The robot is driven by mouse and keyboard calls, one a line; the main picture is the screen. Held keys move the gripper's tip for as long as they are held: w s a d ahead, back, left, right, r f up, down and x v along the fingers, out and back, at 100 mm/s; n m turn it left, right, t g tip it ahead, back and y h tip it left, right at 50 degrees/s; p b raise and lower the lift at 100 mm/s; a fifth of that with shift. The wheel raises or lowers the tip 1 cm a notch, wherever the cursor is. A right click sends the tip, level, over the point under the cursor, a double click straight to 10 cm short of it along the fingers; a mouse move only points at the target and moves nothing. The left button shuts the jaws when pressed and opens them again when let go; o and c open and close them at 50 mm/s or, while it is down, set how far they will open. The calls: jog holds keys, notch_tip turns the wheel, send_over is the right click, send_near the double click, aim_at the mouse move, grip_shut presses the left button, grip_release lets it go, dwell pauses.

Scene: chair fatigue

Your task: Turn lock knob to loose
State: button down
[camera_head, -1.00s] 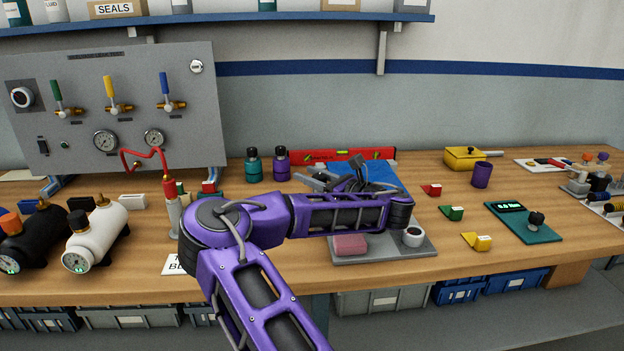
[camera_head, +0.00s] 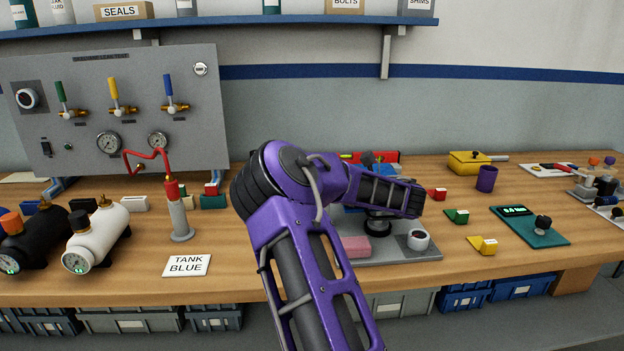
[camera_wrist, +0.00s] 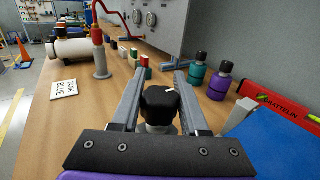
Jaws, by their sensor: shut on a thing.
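In the wrist view a black lobed knob (camera_wrist: 158,103) with a white mark on top sits on a pale collar. My gripper (camera_wrist: 160,78) has its two grey fingers on either side of it and is shut on it. The knob's underside and the exact contact faces are partly hidden.
A grey plate (camera_head: 400,252) holds a pink block (camera_head: 354,247) and a white cup (camera_head: 419,240). A red-topped cylinder (camera_head: 179,215) and a "TANK BLUE" card (camera_head: 187,265) are left. Teal (camera_wrist: 198,69) and purple (camera_wrist: 220,80) bottles stand close by in the wrist view.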

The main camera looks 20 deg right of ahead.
jog(key=shift+c, duration=2.1)
grip_release()
jog(key=v, duration=1.7)
jog(key=shift+s+d, duration=0.1)
jog(key=shift+d, duration=0.05)
